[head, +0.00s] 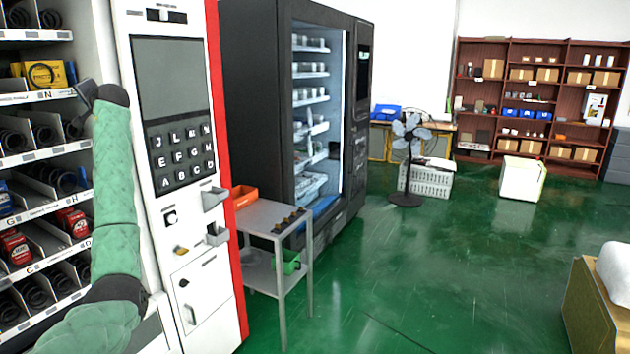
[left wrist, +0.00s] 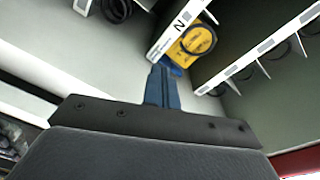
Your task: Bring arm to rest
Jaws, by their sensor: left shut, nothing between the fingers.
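My left arm, in a green sleeve, rises at the left of the head view in front of the vending machine (head: 180,240). My left gripper (head: 78,125) is at the top of that arm, beside the shelves. In the left wrist view its blue fingers (left wrist: 162,85) are shut together with nothing between them. The same yellow box (left wrist: 193,42) shows just beyond the fingertips in the left wrist view. My right gripper is not in view.
The machine's keypad (head: 182,155) is right of my arm. A grey cart (head: 277,217) with an orange bin (head: 243,196) stands beside it. A black vending machine (head: 270,100), a fan (head: 408,150) and brown shelves (head: 535,95) are farther back. The green floor between is mostly clear.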

